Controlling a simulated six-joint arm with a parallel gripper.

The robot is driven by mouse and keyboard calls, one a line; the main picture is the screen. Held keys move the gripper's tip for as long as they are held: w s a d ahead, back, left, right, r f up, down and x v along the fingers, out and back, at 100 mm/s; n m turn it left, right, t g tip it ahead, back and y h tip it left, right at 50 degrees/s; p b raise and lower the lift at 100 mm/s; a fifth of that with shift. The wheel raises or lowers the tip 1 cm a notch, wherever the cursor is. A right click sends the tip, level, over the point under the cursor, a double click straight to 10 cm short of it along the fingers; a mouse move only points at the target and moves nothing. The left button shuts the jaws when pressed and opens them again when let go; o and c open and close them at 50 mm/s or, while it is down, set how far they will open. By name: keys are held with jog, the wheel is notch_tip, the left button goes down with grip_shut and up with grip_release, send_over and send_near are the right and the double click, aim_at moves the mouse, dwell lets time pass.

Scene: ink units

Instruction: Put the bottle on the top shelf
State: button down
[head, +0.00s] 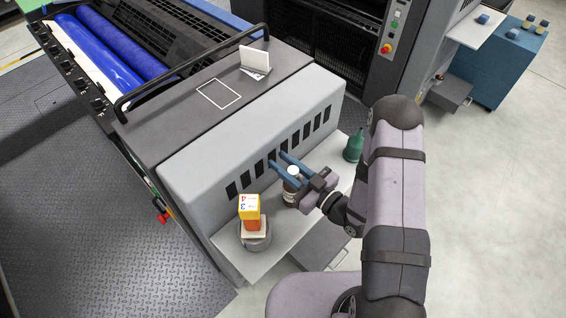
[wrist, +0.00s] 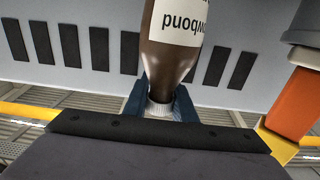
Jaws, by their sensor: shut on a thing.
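A brown bottle (head: 289,190) with a white cap and a white label stands upright at the grey machine's front, above the light ledge (head: 274,232). I cannot tell whether its base touches the ledge. My gripper (head: 278,159) has two blue fingers, shut around the bottle's neck just below the cap. In the wrist view the bottle (wrist: 172,60) appears inverted, its neck between the fingers (wrist: 159,101); part of its label reads "owbond". The machine's dark upper surface (head: 165,115) bears a white outlined rectangle (head: 218,93); no other shelf is clearly seen.
A green bottle (head: 354,146) stands to the right. A white folded card (head: 255,60) and a black rail (head: 190,68) are on the machine top.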

jog(key=shift+f, duration=0.15)
jog(key=c, duration=1.5)
grip_release()
jog(key=shift+o, duration=0.2)
jog(key=shift+r, duration=0.3)
jog(key=b+v, duration=0.4)
jog(key=v, duration=0.8)
jog(key=shift+f, duration=0.1)
